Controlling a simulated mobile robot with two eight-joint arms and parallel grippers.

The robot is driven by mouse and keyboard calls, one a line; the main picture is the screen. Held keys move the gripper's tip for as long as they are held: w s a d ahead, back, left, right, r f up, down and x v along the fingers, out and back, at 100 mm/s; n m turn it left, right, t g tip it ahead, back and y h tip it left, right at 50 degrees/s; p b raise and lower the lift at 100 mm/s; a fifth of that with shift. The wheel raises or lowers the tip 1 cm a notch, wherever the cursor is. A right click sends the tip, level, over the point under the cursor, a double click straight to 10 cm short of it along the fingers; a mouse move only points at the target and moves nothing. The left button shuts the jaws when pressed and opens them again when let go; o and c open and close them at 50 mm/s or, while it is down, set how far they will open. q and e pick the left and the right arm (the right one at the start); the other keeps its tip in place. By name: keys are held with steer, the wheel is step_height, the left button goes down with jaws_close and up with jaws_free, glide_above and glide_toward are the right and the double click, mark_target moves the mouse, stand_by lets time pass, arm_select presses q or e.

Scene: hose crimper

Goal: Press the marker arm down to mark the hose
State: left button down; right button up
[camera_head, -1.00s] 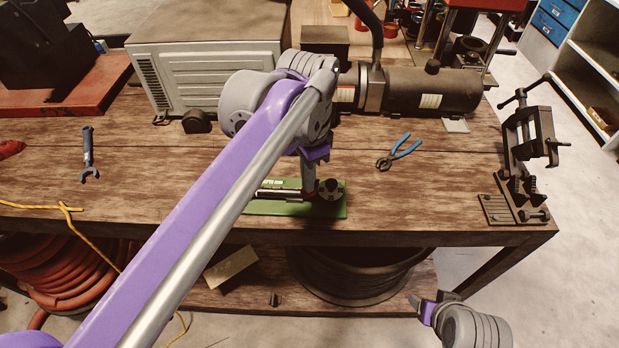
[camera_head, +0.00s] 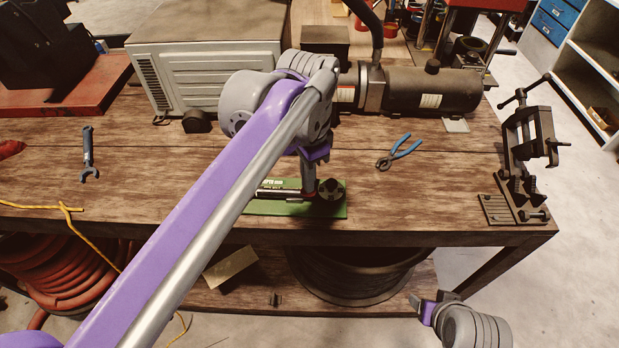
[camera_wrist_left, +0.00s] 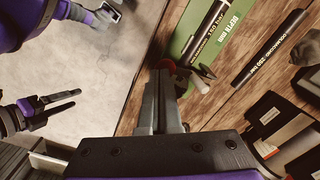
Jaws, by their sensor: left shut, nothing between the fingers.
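The green base (camera_head: 294,208) lies near the table's front edge, partly hidden by my left arm. It carries a dark hose-like rod and a round black knob (camera_head: 331,189). In the left wrist view the green base (camera_wrist_left: 231,42) shows "DEPTH mm" beside the labelled black rod (camera_wrist_left: 207,32). My left gripper (camera_head: 309,190) points down at the base. Its shut, empty fingers (camera_wrist_left: 160,78) end by a small red part and a pale-tipped piece (camera_wrist_left: 200,85). I cannot tell which part is the marker arm or whether the fingers touch it. My right gripper (camera_head: 430,302) hangs before the table.
Blue-handled pliers (camera_head: 400,150) lie right of the base, and a wrench (camera_head: 88,155) lies far left. A black vise-like fixture (camera_head: 520,160) stands at the right edge. A beige machine (camera_head: 205,70) and dark motor (camera_head: 430,90) stand behind. Another labelled black rod (camera_wrist_left: 270,52) lies beside the base.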

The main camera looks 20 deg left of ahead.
arm_select(q)
steer(key=shift+f+b, duration=1.3)
steer(key=shift+f, duration=1.3)
arm_select(e)
steer(key=f, duration=0.1)
steer(key=s+f, duration=0.1)
steer(key=f, duration=0.1)
steer(key=shift+f, duration=0.15)
arm_select(q)
steer(key=shift+r, duration=0.15)
steer(key=shift+r+p, duration=1.95)
steer(key=shift+r, duration=0.95)
step_height(320, 180, up, 7)
steer(key=p, duration=0.3)
steer(key=shift+p, duration=0.35)
arm_select(e)
steer(key=w+r, duration=0.4)
steer(key=r, duration=0.6)
steer(key=shift+w+r+t, duration=0.2)
steer(key=shift+r+t, duration=0.05)
steer(key=shift+t, duration=0.15)
steer(key=shift+s, duration=0.1)
